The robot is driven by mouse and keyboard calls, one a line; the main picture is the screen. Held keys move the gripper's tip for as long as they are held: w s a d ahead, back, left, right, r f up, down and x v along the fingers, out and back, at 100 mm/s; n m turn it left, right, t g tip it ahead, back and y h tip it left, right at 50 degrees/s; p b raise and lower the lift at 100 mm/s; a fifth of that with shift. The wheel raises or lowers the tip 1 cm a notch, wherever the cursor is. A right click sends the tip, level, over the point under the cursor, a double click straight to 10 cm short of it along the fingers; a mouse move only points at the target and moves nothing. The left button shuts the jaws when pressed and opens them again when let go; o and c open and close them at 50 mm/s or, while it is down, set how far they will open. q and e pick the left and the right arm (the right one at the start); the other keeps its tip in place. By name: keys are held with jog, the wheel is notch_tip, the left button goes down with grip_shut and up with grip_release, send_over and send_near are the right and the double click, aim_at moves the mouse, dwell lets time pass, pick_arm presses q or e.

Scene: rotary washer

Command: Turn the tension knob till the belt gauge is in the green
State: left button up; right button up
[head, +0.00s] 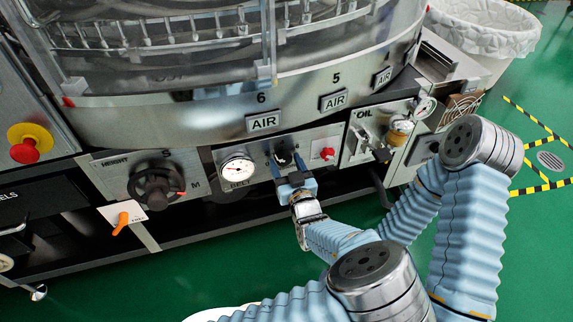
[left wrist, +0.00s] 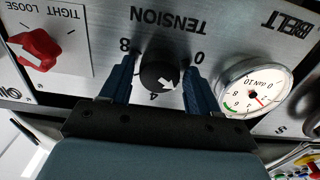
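The black tension knob (left wrist: 160,76) has a white pointer between the 0 and 4 marks in the left wrist view, where the panel appears upside down. My left gripper (left wrist: 162,70) has one finger on each side of the knob, apart, with what looks like a narrow gap on both sides. The head view shows this gripper (head: 290,172) at the panel, mostly covering the knob. The round white belt gauge (left wrist: 253,88) is beside it; its red needle lies off the green arc. The gauge also shows in the head view (head: 237,170). My right gripper is not in view.
A red tight/loose switch (left wrist: 36,50) is on the other side of the knob. A black height handwheel (head: 157,187), orange lever (head: 122,222) and red emergency button (head: 25,150) are to the left. Oil fittings (head: 400,130) are to the right. Green floor is open in front.

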pick_arm(q)
jog(key=c, duration=0.7)
jog(key=shift+c, duration=0.2)
jog(key=m+p, duration=0.1)
jog(key=m, duration=0.3)
jog(key=shift+r, duration=0.1)
jog(key=m+p, duration=0.1)
jog(key=m, duration=0.1)
jog(key=shift+m, duration=0.4)
jog(key=m+p, duration=0.1)
jog(key=m, duration=0.2)
jog(key=shift+a+m+p, duration=0.1)
jog(key=shift+m+p, duration=0.2)
jog(key=shift+p, duration=0.05)
jog(key=shift+m+p, duration=0.5)
jog(key=shift+m, duration=1.3)
